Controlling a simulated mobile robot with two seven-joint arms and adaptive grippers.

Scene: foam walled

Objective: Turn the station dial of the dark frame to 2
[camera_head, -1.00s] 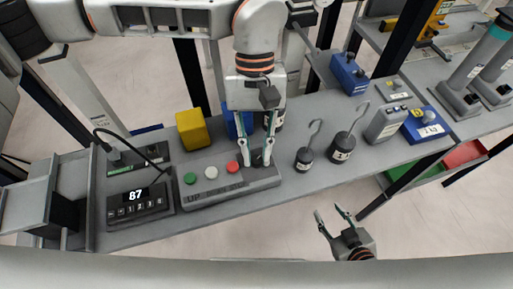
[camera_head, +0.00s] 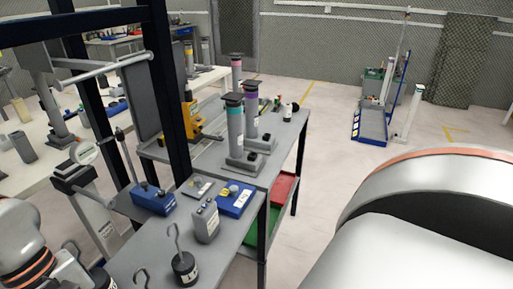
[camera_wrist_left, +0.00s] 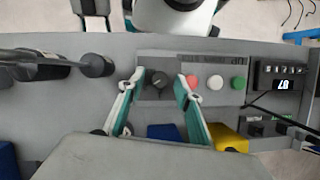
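The dial (camera_wrist_left: 158,79) is a dark round knob on the grey control panel (camera_wrist_left: 215,92), shown in the left wrist view. A red button, a white button and a green button sit beside it. My left gripper (camera_wrist_left: 160,77) is open, with one finger on each side of the knob and a visible gap between the fingers. The knob's setting and any numbers around it are too small to read. In the head view the panel and dial are out of frame, and only part of my left arm shows at lower left. My right gripper is not visible.
A black display box (camera_wrist_left: 283,78) stands beside the panel. A yellow block (camera_wrist_left: 228,137) and dark weights (camera_wrist_left: 98,66) are close to the gripper. In the head view, a hooked weight (camera_head: 185,268), a grey box (camera_head: 206,222) and blue boxes (camera_head: 153,199) occupy the bench beside a dark post (camera_head: 172,90).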

